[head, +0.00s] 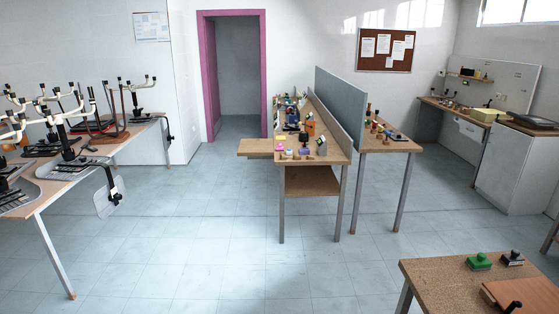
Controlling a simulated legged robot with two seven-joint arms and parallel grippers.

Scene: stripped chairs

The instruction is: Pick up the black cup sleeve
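I cannot pick out the black cup sleeve for certain. A small dark object (303,138) stands among small items near the front of the middle desk, but it is too small to identify. Another small black object (512,258) sits on the near right table, beside a green one (478,261). Neither of my grippers shows in the head view.
The middle desk (326,156) has a grey-blue divider (337,95). A left table (60,181) holds upturned chair frames. The near right table (425,275) and a back right counter (445,105) hold items. The tiled floor (200,230) between them is clear.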

